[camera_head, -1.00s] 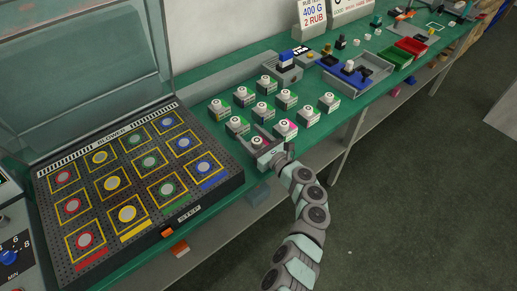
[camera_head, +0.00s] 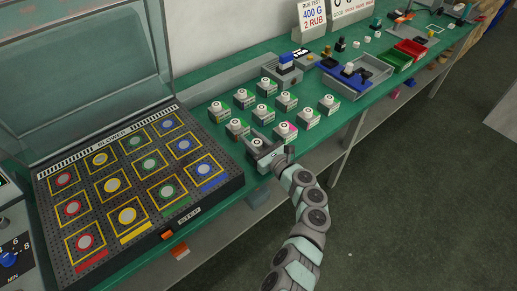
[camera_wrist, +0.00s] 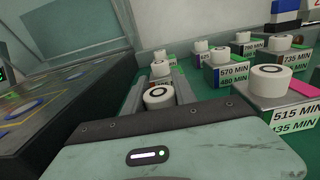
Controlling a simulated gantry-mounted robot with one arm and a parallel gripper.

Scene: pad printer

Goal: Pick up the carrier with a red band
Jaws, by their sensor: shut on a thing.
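My gripper (camera_head: 259,147) is shut on a carrier at the front of the group, close to the dryer's right side. In the wrist view this carrier's white round top with a dark ring (camera_wrist: 158,97) shows between the jaws. Its body and band are hidden by the gripper, so I cannot tell the band's colour or whether it is off the bench. A carrier with a pink band (camera_head: 285,131) stands just right of my gripper; it also shows in the wrist view (camera_wrist: 271,90). Another carrier (camera_wrist: 160,68) stands just beyond the fingertips.
The black dryer bed (camera_head: 215,190) with coloured squares lies left.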

